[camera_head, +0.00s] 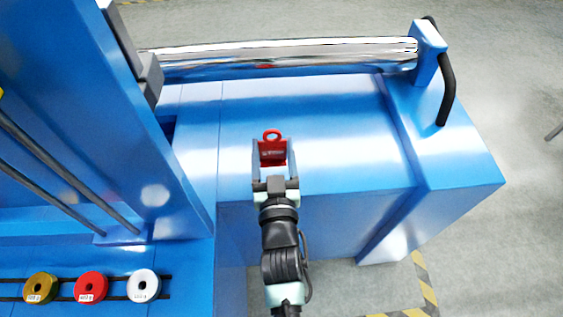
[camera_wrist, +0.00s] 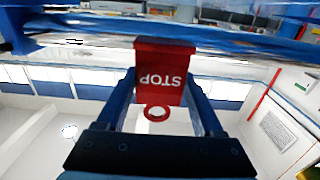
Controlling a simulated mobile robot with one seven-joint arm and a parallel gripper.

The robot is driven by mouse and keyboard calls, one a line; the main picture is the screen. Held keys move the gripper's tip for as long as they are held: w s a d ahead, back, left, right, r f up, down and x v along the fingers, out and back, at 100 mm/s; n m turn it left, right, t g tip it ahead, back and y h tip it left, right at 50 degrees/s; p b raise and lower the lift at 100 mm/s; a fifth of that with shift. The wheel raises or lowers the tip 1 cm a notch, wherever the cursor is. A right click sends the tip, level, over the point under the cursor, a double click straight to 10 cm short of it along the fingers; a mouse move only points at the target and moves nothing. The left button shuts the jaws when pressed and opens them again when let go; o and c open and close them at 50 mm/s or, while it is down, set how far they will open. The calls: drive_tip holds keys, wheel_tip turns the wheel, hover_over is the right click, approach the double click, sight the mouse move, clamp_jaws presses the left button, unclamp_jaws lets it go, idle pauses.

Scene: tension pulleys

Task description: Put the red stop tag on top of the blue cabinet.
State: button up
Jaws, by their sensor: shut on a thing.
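The red stop tag (camera_head: 272,150) is a small red plate with a ring at one end. My gripper (camera_head: 272,155) is shut on it, and in the head view it appears over the top of the blue cabinet (camera_head: 330,120). I cannot tell whether the tag touches the surface. In the wrist view the tag (camera_wrist: 163,75) sits between the two blue fingers (camera_wrist: 165,95), its word STOP upside down and its ring toward the gripper's body.
A shiny metal roller (camera_head: 280,58) runs along the cabinet's far side to a blue bracket with a black handle (camera_head: 446,90). A tall blue frame (camera_head: 130,110) stands at left. Gold, red and white pulleys (camera_head: 91,287) lie at lower left. The cabinet top beside the tag is clear.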

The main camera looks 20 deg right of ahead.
sight(273, 161)
drive_tip(key=shift+f+b, duration=0.9)
drive_tip(key=shift+f, duration=1.5)
drive_tip(key=shift+f, duration=0.15)
drive_tip(key=o, duration=1.4)
drive_tip(key=shift+c, duration=0.2)
drive_tip(key=shift+r, duration=0.2)
drive_tip(key=s+a+p, duration=0.1)
drive_tip(key=s+a, duration=0.1)
drive_tip(key=s, duration=0.9)
drive_tip(key=shift+s+a+p, duration=0.25)
drive_tip(key=shift+s+p, duration=0.15)
